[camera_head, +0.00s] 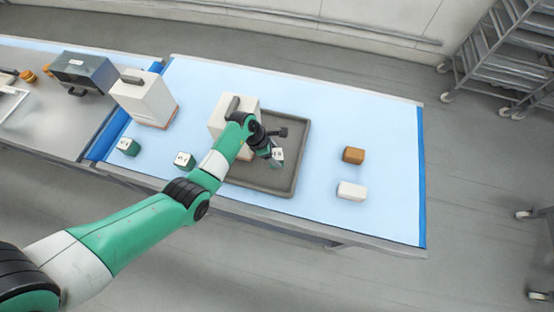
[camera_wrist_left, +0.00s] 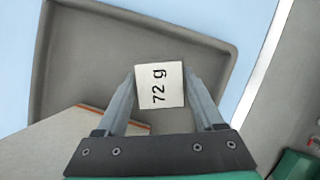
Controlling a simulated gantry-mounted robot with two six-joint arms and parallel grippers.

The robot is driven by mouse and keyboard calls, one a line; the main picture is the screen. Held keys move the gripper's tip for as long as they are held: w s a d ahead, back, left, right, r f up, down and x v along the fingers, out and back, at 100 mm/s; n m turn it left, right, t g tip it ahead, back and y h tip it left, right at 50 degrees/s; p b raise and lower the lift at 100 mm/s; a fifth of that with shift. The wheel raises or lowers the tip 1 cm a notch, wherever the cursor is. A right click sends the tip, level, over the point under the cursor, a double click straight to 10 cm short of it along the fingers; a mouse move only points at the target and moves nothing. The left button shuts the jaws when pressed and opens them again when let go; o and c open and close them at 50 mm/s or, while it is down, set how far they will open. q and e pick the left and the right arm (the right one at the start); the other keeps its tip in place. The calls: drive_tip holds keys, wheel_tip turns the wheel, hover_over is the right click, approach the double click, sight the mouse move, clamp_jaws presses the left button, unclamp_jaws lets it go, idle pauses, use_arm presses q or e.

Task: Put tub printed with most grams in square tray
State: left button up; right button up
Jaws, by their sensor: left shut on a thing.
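The left gripper (camera_head: 270,146) is over the square grey tray (camera_head: 292,174) and shut on a tub (camera_head: 277,157) with a white top. In the left wrist view the held tub (camera_wrist_left: 160,85) reads "72 g" between the fingers of the gripper (camera_wrist_left: 160,88), with the tray floor (camera_wrist_left: 90,60) behind it. I cannot tell whether the tub touches the tray floor. Two green tubs with white printed tops stand left of the tray, one near it (camera_head: 184,160) and one farther left (camera_head: 129,147); their print is too small to read. The right gripper is not in view.
A white box-shaped canister (camera_head: 222,112) stands at the tray's left side, partly behind my arm. Another white canister (camera_head: 146,101) stands farther left. A brown block (camera_head: 353,155) and a white block (camera_head: 352,190) lie right of the tray. The blue mat's (camera_head: 385,130) right part is mostly free.

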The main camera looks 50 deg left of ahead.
sight(277, 158)
use_arm(q)
drive_tip(key=x, duration=0.1)
drive_tip(key=b+x, duration=0.1)
drive_tip(key=x, duration=0.1)
drive_tip(key=shift+a+f, duration=0.2)
drive_tip(key=shift+a, duration=0.1)
drive_tip(key=shift+s+f, duration=0.1)
drive_tip(key=shift+f, duration=0.2)
drive_tip(key=shift+b, duration=0.3)
drive_tip(key=shift+f, duration=0.2)
drive_tip(key=o, duration=1.5)
drive_tip(key=shift+o, duration=0.2)
drive_tip(key=shift+r, duration=0.1)
drive_tip(key=shift+r, duration=0.3)
drive_tip(key=p+v, duration=0.4)
drive_tip(key=v, duration=0.7)
drive_tip(key=shift+s+a+r, duration=0.15)
drive_tip(key=shift+s+r, duration=0.05)
